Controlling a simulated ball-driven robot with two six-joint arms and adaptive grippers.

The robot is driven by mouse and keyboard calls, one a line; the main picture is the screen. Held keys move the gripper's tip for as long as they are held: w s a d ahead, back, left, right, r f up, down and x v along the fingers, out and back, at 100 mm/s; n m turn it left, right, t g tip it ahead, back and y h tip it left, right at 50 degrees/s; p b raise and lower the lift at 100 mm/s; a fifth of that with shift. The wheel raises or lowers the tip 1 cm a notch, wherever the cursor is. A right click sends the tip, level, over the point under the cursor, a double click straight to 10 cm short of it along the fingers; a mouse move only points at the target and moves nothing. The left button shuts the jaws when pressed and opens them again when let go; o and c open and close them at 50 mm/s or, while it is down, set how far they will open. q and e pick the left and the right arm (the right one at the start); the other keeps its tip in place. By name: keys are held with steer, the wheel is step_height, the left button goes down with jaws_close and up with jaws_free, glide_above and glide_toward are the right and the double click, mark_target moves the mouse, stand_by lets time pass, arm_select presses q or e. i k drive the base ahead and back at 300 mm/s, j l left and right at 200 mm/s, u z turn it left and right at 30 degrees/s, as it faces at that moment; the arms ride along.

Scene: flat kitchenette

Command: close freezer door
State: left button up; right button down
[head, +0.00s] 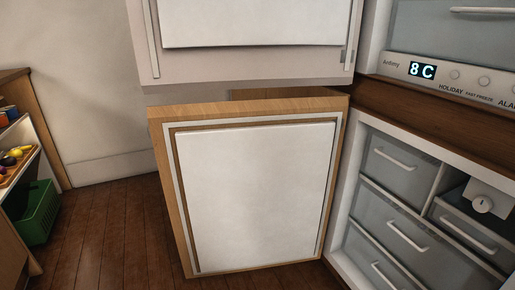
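The lower door, the freezer door (255,190), stands wide open in the middle of the head view, its white inner panel with a wooden frame facing me. Its hinge side is at the right, beside the freezer compartment (400,205), which shows grey drawers with white handles. Neither of my grippers shows in the head view.
The upper fridge door (250,30) is also open, above the freezer door. A control panel (440,75) reading 8C sits between the compartments. At the left are a wooden shelf (15,180) and a green basket (38,212). Wooden floor (110,235) is clear left of the freezer door.

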mark_target(247, 185)
steer(key=i+j+u, duration=0.9)
steer(key=i+u, duration=0.4)
steer(key=i, duration=0.25)
steer(key=i+z, duration=0.35)
steer(key=i+j+z, duration=0.15)
steer(key=i+z, duration=0.35)
steer(key=z, duration=0.25)
steer(key=i+j+z, duration=0.1)
steer(key=z, duration=0.3)
steer(key=i+j+z, duration=0.1)
steer(key=z, duration=0.35)
steer(key=i+j+z, duration=0.1)
steer(key=z, duration=0.3)
steer(key=j+z, duration=0.2)
steer(key=z, duration=0.2)
steer(key=i+j+z, duration=0.1)
steer(key=z, duration=0.3)
steer(key=j+z, duration=0.45)
steer(key=i+j+z, duration=0.1)
steer(key=z, duration=0.3)
steer(key=j+z, duration=0.3)
steer(key=z, duration=0.15)
